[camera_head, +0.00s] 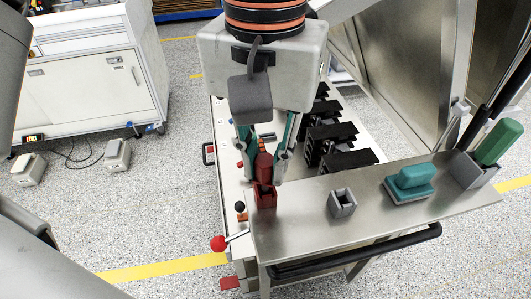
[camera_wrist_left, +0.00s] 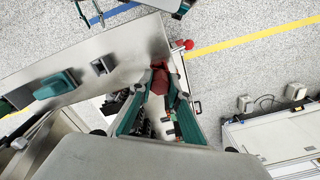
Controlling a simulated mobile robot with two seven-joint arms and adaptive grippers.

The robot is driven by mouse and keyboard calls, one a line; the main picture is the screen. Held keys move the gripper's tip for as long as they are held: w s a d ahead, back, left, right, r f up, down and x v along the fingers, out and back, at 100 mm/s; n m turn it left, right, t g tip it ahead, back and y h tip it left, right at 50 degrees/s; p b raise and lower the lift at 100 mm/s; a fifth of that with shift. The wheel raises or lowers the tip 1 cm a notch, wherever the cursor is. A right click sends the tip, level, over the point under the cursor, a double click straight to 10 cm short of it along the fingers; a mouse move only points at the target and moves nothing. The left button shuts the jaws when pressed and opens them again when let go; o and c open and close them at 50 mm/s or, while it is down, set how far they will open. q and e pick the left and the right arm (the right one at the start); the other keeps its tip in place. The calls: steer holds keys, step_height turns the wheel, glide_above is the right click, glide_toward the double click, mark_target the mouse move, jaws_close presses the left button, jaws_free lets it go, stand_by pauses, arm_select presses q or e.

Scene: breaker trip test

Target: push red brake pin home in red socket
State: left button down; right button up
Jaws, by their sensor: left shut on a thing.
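The red brake pin (camera_head: 264,168) is upright between the fingers of my left gripper (camera_head: 264,175), which is shut on it. The red socket (camera_head: 265,196) stands at the left end of the steel shelf, directly under the pin. The pin's lower end meets the socket's mouth in the head view; how deep it sits I cannot tell. In the left wrist view the red pin (camera_wrist_left: 159,83) shows between the teal-sided fingers of my left gripper (camera_wrist_left: 161,92), in line with the socket, which it largely hides.
On the shelf (camera_head: 310,220) stand an empty grey socket (camera_head: 342,204), a teal block (camera_head: 410,181) and a green handle (camera_head: 498,142) in a grey holder. A red-knobbed lever (camera_head: 218,243) sticks out left of the socket. Black breakers (camera_head: 330,140) line the panel behind.

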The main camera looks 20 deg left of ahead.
mark_target(265, 160)
arm_select(q)
steer(key=shift+f, duration=0.55)
arm_select(e)
steer(key=shift+s+d+f, duration=0.2)
steer(key=shift+f, duration=0.2)
arm_select(q)
steer(key=shift+f+b, duration=0.45)
steer(key=shift+f, duration=0.3)
arm_select(e)
steer(key=shift+s+a+f, duration=0.15)
steer(key=shift+s+f, duration=0.05)
steer(key=shift+f, duration=0.25)
arm_select(q)
steer(key=c, duration=1.8)
jaws_free()
step_height(265, 160, up, 12)
steer(key=shift+r, duration=0.1)
